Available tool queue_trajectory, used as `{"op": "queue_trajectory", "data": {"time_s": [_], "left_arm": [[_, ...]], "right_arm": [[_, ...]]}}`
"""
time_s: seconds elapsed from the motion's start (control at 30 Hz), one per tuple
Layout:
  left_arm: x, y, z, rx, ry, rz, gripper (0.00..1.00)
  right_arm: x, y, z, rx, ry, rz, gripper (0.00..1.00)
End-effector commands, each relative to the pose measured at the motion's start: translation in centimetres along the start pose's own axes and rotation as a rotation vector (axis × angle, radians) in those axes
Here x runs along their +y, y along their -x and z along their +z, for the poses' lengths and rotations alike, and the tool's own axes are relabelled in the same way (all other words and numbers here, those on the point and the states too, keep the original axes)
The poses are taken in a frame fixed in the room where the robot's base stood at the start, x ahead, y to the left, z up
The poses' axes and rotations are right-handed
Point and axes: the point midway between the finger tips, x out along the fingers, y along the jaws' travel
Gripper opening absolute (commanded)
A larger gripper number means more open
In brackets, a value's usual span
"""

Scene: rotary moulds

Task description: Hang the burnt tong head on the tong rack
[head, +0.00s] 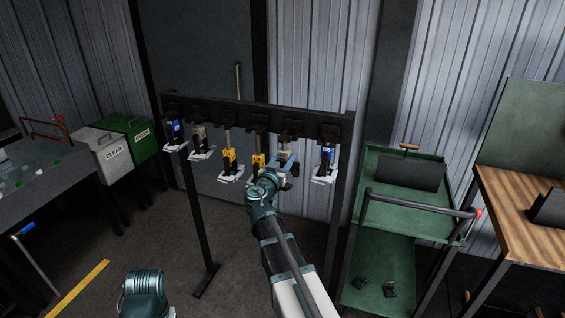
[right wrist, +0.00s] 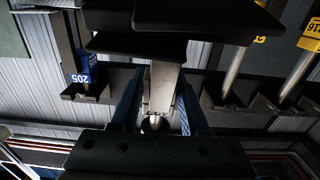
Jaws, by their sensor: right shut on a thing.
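The tong rack (head: 250,108) is a dark frame with a top bar, from which several tong heads hang. My right gripper (head: 272,178) is up at the rack, right of its middle, between a yellow tong head (head: 258,160) and a blue one (head: 325,158). It is shut on a grey tong head (head: 286,151) just below the bar. In the right wrist view, the grey body of the held tong head (right wrist: 163,90) lies between my right gripper's blue fingers (right wrist: 158,115). Burn marks cannot be made out. Whether it rests on its hook is unclear. My left gripper is out of view.
Other blue (head: 174,130), grey (head: 201,145) and yellow (head: 230,155) tong heads hang further left. A green cart (head: 405,220) stands close to the rack's right post, with a wooden-topped bench (head: 525,205) beyond. Bins (head: 105,148) and a dark table stand left.

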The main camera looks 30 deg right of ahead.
Motion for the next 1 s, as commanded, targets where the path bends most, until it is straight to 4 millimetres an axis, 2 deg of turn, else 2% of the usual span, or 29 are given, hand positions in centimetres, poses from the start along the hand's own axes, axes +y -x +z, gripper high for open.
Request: {"op": "queue_trajectory", "data": {"time_s": [1.0], "left_arm": [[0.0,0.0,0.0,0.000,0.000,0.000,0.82]], "right_arm": [[0.0,-5.6,0.0,0.000,0.001,0.001,0.00]]}}
